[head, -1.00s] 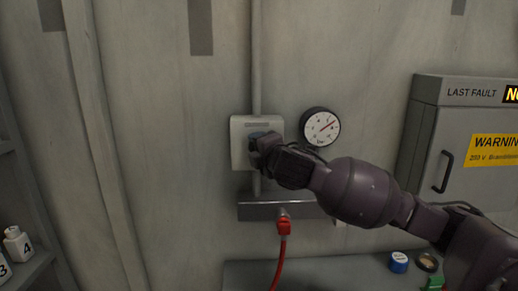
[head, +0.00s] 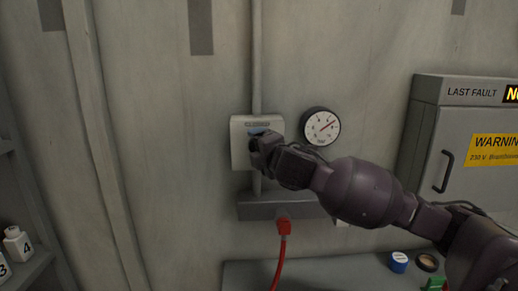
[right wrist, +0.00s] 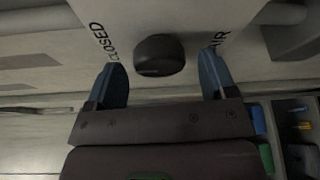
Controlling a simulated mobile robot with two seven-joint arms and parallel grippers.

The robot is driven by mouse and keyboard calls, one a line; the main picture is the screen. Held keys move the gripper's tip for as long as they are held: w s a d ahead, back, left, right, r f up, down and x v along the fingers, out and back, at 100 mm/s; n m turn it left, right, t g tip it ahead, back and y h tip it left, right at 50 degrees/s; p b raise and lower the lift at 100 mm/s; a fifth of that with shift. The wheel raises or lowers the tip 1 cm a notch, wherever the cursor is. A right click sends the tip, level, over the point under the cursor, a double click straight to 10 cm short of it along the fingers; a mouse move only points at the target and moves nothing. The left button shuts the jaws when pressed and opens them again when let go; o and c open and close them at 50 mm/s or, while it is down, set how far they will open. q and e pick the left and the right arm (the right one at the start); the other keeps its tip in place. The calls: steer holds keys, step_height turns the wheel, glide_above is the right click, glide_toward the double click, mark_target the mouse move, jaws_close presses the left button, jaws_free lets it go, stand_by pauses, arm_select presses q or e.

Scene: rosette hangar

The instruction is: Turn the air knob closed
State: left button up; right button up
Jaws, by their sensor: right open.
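The air knob (right wrist: 158,55) is a dark round knob on a pale plate (head: 239,155) fixed to the wall. In the right wrist view the plate carries the words CLOSED and AIR, on either side of the knob. My right gripper (right wrist: 160,60) is open, with one blue finger to each side of the knob and a visible gap on both sides. In the head view my right gripper (head: 260,142) is in front of the plate and hides most of the knob. My left gripper is not in view.
A round gauge (head: 321,127) is on the wall right of the plate. A grey ledge (head: 258,207) with a red plug and hose (head: 283,228) is below. A grey cabinet (head: 455,150) stands right. A blue-capped container (head: 398,262) sits on the bench.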

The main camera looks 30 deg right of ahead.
steer(key=s+a+b, duration=0.1)
steer(key=s, duration=0.9)
steer(key=shift+a+r+b, duration=0.35)
steer(key=shift+r+b, duration=0.05)
step_height(320, 180, down, 22)
steer(key=w+a+f+m+y, duration=0.1)
steer(key=w+a+m+y, duration=0.15)
steer(key=m+y, duration=0.45)
steer(key=s+a+f+m+g+h, duration=0.1)
steer(key=s+a+f+m, duration=0.1)
steer(key=s+f, duration=0.5)
steer(key=s+a+f+m+g+h, duration=0.2)
steer(key=s+f+m, duration=0.3)
steer(key=f, duration=0.5)
steer(key=s+a+f+m+g+h+b, duration=0.1)
steer(key=s+a+f+m+g, duration=0.1)
steer(key=s+f, duration=0.7)
steer(key=shift+m+h, duration=0.3)
steer(key=shift+m, duration=0.4)
